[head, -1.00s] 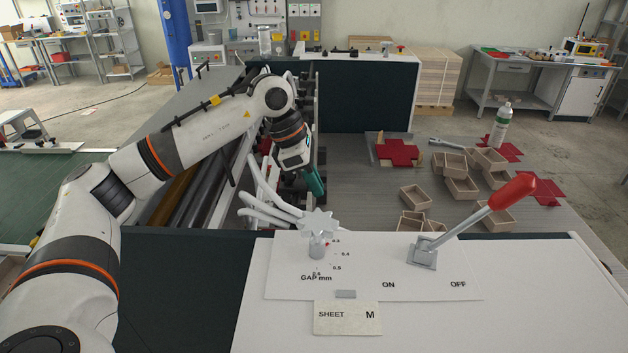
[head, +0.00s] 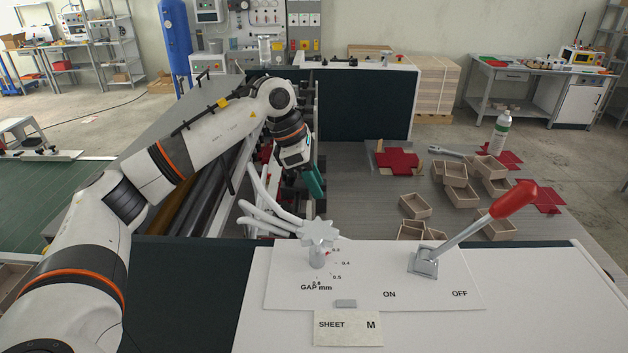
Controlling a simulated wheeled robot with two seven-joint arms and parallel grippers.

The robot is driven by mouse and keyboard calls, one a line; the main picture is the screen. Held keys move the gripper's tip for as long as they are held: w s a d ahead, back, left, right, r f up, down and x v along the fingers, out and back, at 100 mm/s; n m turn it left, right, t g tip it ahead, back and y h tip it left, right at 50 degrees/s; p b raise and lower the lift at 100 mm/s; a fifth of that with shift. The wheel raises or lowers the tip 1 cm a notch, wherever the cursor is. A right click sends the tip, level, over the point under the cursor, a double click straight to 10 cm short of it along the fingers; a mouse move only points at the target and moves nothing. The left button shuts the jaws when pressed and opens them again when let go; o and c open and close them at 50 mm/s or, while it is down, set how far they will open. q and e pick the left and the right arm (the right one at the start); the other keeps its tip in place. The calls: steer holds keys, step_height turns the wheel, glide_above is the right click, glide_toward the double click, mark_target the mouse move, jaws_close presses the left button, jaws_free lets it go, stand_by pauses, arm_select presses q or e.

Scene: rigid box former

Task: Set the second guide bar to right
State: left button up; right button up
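My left arm reaches in from the left over the machine. Its gripper (head: 315,182), with teal fingers, points down at the machine's inner right side, above the rollers. The fingers are seen edge-on, so whether they are open or shut, or touching anything, does not show. A dark bar with a yellow block (head: 223,102) runs along the far side of my arm; my arm hides part of it. I cannot tell for sure which part is the second guide bar. My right gripper is out of view.
In front is a white panel with a star-shaped gap knob (head: 318,232) and a red-handled ON/OFF lever (head: 465,238). Pale hoses (head: 262,195) rise near the gripper. Small open boxes (head: 455,172), red blanks (head: 396,161) and a bottle (head: 499,133) occupy the grey table at right.

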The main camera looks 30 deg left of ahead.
arm_select(q)
steer(key=shift+r, duration=0.1)
steer(key=shift+s+a+r+b, duration=0.15)
steer(key=shift+r+b, duration=0.2)
steer(key=shift+b, duration=0.05)
steer(key=b+v, duration=0.3)
steer(key=v, duration=0.7)
steer(key=shift+r, duration=0.15)
steer(key=shift+s+a+r, duration=0.1)
steer(key=shift+a+r, duration=0.05)
steer(key=shift+r, duration=0.2)
